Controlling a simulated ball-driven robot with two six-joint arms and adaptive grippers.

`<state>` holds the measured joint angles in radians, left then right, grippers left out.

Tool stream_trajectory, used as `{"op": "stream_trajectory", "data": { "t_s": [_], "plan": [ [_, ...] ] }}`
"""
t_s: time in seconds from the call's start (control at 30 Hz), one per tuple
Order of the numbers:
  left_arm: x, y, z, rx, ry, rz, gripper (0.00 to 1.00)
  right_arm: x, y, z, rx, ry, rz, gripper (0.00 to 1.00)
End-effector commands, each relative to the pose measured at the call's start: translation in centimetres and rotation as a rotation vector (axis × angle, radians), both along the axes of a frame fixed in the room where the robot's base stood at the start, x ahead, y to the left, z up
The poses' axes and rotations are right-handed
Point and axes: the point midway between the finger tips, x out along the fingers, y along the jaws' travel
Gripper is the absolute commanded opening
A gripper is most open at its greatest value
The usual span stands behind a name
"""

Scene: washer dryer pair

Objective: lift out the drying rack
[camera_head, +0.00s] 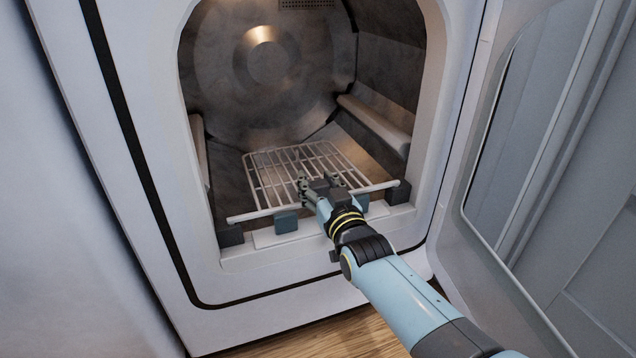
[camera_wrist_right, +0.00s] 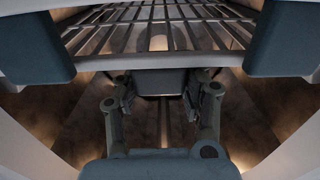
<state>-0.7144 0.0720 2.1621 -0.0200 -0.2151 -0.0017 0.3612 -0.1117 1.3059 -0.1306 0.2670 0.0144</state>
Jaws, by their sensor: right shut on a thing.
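The drying rack (camera_head: 270,172) is a pale wire grid lying in the bottom of the open dryer drum, with a light front bar (camera_head: 247,216). My right gripper (camera_head: 318,184) reaches in through the door opening to the middle of the rack's front edge. In the right wrist view its two fingers (camera_wrist_right: 157,97) are shut on a dark block at the rack's (camera_wrist_right: 160,30) front middle. The gripper hides part of the front bar in the head view. My left gripper is in neither view.
The white dryer front (camera_head: 160,130) frames the opening closely on both sides. Blue-grey blocks (camera_head: 286,222) stand along the front bar, with dark blocks (camera_head: 230,235) at its ends. The open door (camera_head: 550,170) is at the right. A drum paddle (camera_head: 375,125) lies right of the rack.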

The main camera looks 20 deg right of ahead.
Motion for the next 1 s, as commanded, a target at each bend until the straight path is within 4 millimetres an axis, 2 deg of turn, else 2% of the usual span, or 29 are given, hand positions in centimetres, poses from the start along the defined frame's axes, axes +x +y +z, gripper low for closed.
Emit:
{"op": "stream_trajectory", "data": {
  "t_s": [0.03, 0.23, 0.27, 0.43, 0.47, 0.77, 0.87, 1.0],
  "plan": [
    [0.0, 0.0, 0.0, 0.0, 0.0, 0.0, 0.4, 0.0, 0.0, 0.0, 0.0, 0.0, 0.0, 0.25],
    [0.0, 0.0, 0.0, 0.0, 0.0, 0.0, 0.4, 0.0, 0.0, 0.0, 0.0, 0.0, 0.0, 0.0],
    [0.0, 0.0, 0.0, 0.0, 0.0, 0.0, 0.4, 0.0, 0.0, 0.1, 0.0, -0.002, 0.0, 0.43],
    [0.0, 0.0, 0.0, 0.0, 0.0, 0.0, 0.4, 0.0, 0.0, 0.1, 0.0, -0.001, 0.0, 0.65],
    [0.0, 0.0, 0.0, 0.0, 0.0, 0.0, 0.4, 0.0, 0.0, 0.0, 0.0, -0.001, 0.0, 0.67],
    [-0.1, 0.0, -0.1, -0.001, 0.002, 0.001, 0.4, -0.3, 0.0, -0.1, 0.0, 0.002, 0.0, 0.67],
    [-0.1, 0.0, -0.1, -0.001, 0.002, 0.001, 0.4, -1.4, 0.0, -0.2, 0.0, 0.003, 0.0, 0.67],
    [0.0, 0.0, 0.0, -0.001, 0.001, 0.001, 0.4, -4.3, -0.1, -0.2, 0.0, 0.004, 0.0, 0.67]
  ]
}}
